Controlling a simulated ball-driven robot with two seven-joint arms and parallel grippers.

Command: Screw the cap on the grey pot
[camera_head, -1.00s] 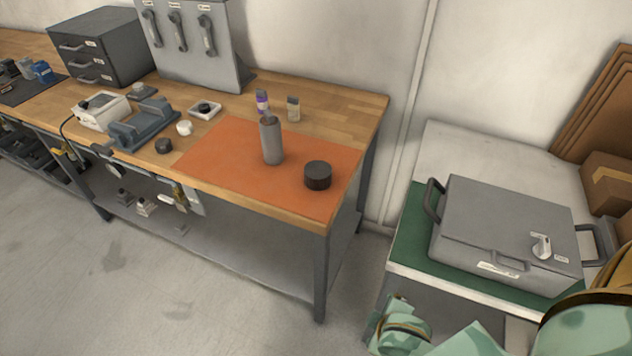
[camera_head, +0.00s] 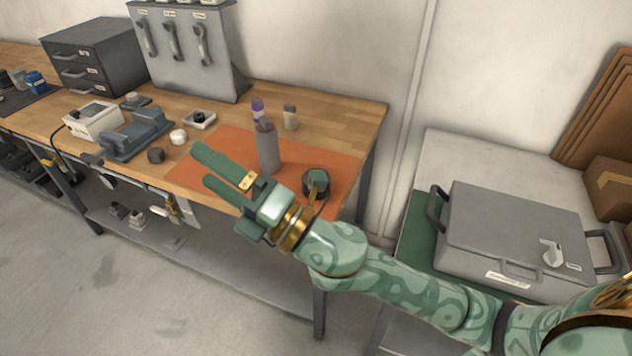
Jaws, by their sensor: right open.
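The grey pot (camera_head: 268,153) is a tall grey cylinder with a narrower top, upright on the orange mat (camera_head: 346,163). A wide black round piece, which looks like the cap, (camera_head: 306,184) lies on the mat to the right of the pot. Part of my right arm or gripper partly covers it. My right gripper (camera_head: 204,165) is open and empty, its two green fingers pointing left over the mat's left front part. My left gripper is not in view.
A black knob (camera_head: 156,155), a white knob (camera_head: 178,137) and a grey fixture (camera_head: 135,138) are on the bench to the left. A large grey case (camera_head: 510,225) stands on the side table at right.

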